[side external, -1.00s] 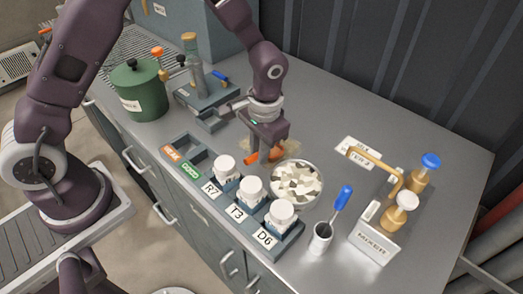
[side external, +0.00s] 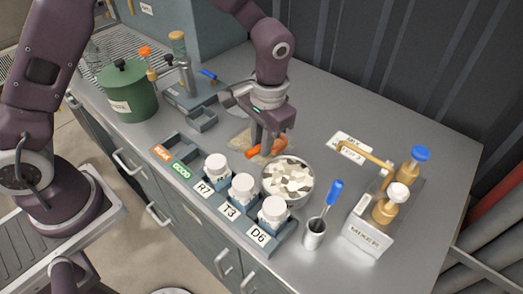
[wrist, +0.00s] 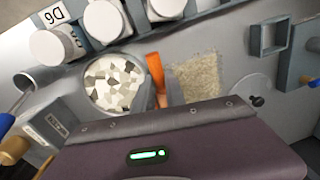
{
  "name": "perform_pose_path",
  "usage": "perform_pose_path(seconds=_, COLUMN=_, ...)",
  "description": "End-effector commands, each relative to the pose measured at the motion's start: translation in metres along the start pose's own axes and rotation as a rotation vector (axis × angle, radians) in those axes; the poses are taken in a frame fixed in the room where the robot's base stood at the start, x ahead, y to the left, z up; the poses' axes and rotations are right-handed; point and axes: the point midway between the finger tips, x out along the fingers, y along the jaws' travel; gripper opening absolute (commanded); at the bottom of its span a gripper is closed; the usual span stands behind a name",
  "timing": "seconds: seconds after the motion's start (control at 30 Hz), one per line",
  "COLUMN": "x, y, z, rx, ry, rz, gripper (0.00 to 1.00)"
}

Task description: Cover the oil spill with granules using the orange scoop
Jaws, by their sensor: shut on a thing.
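My gripper (side external: 264,143) is shut on the orange scoop (side external: 278,148), low over the bench beside a round dish. The scoop also shows in the wrist view (wrist: 155,72), between the dish and a tan grainy patch; its lower part is hidden there by my gripper body. The tan patch (wrist: 198,78) looks like granules and is roughly rectangular; in the side view it lies partly behind the gripper (side external: 240,139). The round dish (side external: 289,181) holds or shows pale white, grey and beige angular pieces. I cannot make out any bare oil.
White-capped jars (side external: 242,188) stand in a labelled rack at the front. A green pot (side external: 128,92) stands left.

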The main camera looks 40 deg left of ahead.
Motion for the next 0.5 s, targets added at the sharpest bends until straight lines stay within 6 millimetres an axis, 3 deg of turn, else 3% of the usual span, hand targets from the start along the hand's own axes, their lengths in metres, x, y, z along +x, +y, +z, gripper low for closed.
perform_pose_path(seconds=0.13, x=-0.013, y=-0.001, z=0.0, rx=0.0, ry=0.002, rz=0.001, gripper=0.0)
perform_pose_path(seconds=0.5, x=-0.018, y=-0.002, z=0.0, rx=0.0, ry=0.002, rz=0.0, gripper=0.0)
